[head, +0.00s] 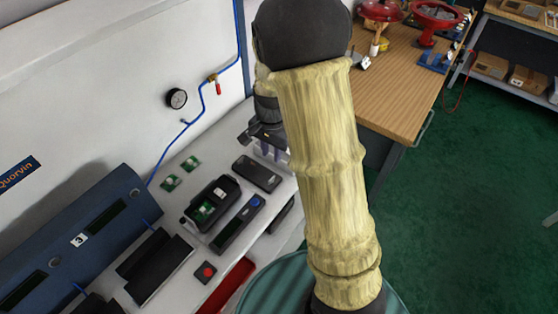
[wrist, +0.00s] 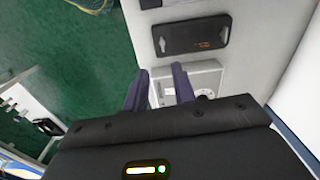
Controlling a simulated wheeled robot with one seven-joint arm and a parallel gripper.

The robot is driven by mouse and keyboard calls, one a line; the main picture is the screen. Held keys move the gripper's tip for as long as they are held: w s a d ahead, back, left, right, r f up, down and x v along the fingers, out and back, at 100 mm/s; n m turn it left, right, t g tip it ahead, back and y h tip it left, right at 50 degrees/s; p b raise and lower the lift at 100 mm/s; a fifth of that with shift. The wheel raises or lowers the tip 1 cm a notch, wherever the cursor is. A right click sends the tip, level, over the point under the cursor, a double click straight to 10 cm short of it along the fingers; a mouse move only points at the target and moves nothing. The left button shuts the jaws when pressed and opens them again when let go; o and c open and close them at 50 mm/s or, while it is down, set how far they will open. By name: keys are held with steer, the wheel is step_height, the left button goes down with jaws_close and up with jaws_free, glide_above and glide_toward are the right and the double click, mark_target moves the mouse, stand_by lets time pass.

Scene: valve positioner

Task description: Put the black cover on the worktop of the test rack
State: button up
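A flat black rectangular piece, seemingly the black cover (head: 257,173), lies on the white worktop (head: 176,207) of the test rack in the head view. In the wrist view a black rounded rectangle with small orange marks, probably the same cover (wrist: 192,35), lies beyond my fingertips. My gripper (head: 270,152) is above the worktop, just behind the cover in the head view, partly hidden by my arm. In the wrist view its two purple fingers (wrist: 159,72) stand apart, with a pale grey object (wrist: 190,80) behind them. Nothing is visibly held.
An open black housing with a green board (head: 211,204) stands near a handheld device with a blue button (head: 238,222). Two small green boards (head: 181,172) lie behind. A blue console (head: 80,240) fills the left. A wooden bench (head: 400,85) stands right; green floor is clear.

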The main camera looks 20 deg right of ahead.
steer(key=s+r+n+t, duration=0.1)
steer(key=s+r+n, duration=0.1)
steer(key=s+n, duration=0.3)
steer(key=s+r+n+t, duration=0.1)
steer(key=s+r+n, duration=0.2)
steer(key=s+n, duration=0.2)
steer(key=s, duration=0.3)
steer(key=shift+s+r, duration=0.2)
steer(key=shift+r, duration=0.1)
